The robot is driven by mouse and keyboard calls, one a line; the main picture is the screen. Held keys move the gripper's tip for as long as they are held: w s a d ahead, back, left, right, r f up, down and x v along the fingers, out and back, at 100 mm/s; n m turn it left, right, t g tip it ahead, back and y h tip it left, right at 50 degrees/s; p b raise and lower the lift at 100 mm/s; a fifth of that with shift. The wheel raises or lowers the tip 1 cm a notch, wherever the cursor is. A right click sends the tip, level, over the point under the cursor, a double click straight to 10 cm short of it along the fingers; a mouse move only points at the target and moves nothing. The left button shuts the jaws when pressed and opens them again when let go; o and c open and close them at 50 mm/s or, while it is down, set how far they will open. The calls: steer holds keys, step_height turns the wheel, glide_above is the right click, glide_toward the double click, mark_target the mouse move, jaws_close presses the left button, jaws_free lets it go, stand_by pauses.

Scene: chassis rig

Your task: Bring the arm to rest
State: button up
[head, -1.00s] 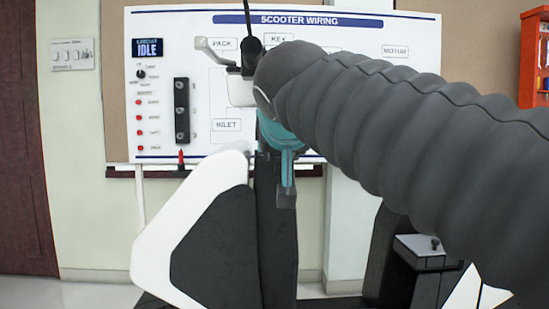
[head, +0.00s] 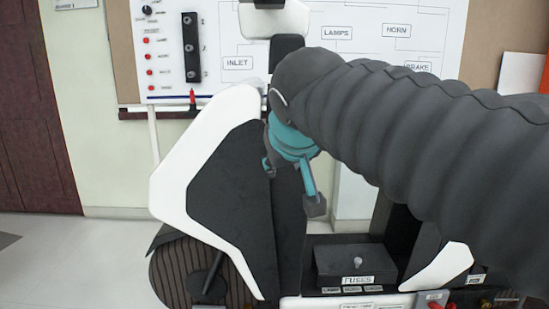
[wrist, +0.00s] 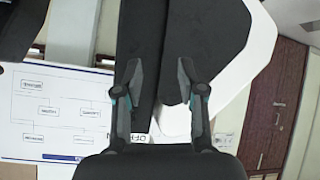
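My gripper (head: 291,188), teal and grey, hangs at the end of my thick dark ribbed arm in the head view, in front of the scooter's black-and-white front shield (head: 232,170). In the wrist view my gripper (wrist: 158,72) has its two fingers well apart with nothing between them. The dark scooter body (wrist: 147,40) shows behind the fingers. I cannot tell how close the fingers are to the scooter. My arm covers much of the right side of the head view.
A fuse box (head: 355,262) labelled FUSES sits low on the scooter, below my arm. The wiring board (head: 225,50) is on the wall behind, with a black switch strip (head: 191,47). A dark door (head: 38,120) stands at left. The floor (head: 90,265) at left is clear.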

steer(key=s+d+f+m+g, duration=0.1)
steer(key=s+d+f, duration=0.3)
steer(key=f, duration=0.4)
steer(key=s+d+f+m+g, duration=0.1)
steer(key=s+d+f+g, duration=0.1)
steer(key=s+d+f, duration=0.3)
steer(key=s+d+f+m+g+h, duration=0.1)
steer(key=s+d+f, duration=0.3)
steer(key=s+f, duration=0.4)
step_height(320, 180, down, 5)
steer(key=shift+d+r+m+g, duration=0.1)
steer(key=shift+d+m+g, duration=0.2)
steer(key=shift+d+m, duration=0.1)
